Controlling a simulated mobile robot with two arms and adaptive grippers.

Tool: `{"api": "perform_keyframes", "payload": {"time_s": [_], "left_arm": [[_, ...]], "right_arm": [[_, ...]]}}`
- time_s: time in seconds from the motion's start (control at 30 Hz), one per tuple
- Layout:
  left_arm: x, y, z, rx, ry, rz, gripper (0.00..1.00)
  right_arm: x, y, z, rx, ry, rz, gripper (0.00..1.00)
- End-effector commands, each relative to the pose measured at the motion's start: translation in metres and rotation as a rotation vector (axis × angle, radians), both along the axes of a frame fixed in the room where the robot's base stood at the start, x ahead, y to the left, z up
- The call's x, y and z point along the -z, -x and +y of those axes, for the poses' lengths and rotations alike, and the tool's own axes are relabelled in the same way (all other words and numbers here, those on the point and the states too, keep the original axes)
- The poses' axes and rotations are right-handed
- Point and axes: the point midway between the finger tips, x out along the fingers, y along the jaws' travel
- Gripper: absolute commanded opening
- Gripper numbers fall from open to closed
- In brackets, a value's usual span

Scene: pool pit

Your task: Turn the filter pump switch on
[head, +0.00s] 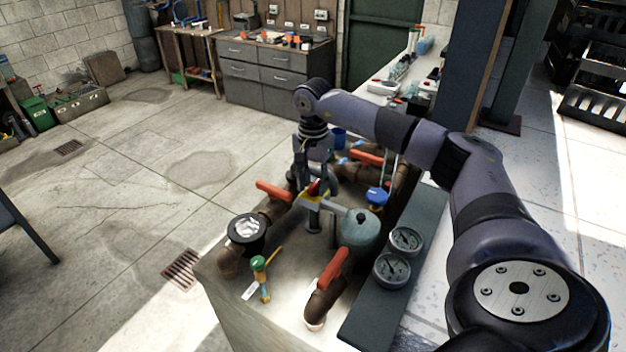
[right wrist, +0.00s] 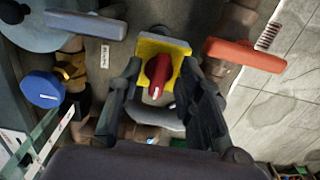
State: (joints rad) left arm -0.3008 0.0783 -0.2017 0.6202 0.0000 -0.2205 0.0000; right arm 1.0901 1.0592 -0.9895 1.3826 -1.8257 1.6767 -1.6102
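The filter pump switch is a red rotary knob (head: 314,187) on a yellow plate (head: 322,201), in the middle of the pump fittings. In the right wrist view the red knob (right wrist: 158,72) has a white mark at its lower end, and the yellow plate (right wrist: 163,46) lies behind it. My right gripper (head: 316,178) points down over the switch. In the right wrist view its open fingers (right wrist: 165,78) stand on either side of the knob, with visible gaps; I cannot tell their exact height above the plate. My left gripper is not in view.
Orange-red valve handles (head: 274,191) (head: 333,268), a blue knob (head: 377,195), a round grey-green valve body (head: 359,229) and two gauges (head: 391,270) crowd around the switch. A green-topped valve (head: 259,263) stands in front. Open concrete floor (head: 110,190) lies to the left.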

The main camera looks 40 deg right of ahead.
Motion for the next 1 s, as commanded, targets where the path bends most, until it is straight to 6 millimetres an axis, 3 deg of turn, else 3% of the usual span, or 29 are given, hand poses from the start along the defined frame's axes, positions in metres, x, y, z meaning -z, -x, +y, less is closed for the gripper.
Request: {"api": "perform_keyframes", "payload": {"time_s": [0.2, 0.7, 1.0], "left_arm": [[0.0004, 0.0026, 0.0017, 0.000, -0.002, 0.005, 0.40], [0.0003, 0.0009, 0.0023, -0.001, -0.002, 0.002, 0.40], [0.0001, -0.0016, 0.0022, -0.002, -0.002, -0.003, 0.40]], "right_arm": [[0.0001, -0.0002, 0.0002, 0.000, 0.000, 0.000, 0.32], [-0.0004, -0.0003, 0.0003, 0.000, 0.000, -0.001, 0.00], [-0.0006, -0.0003, 0.0003, 0.002, -0.001, -0.001, 0.00]]}}
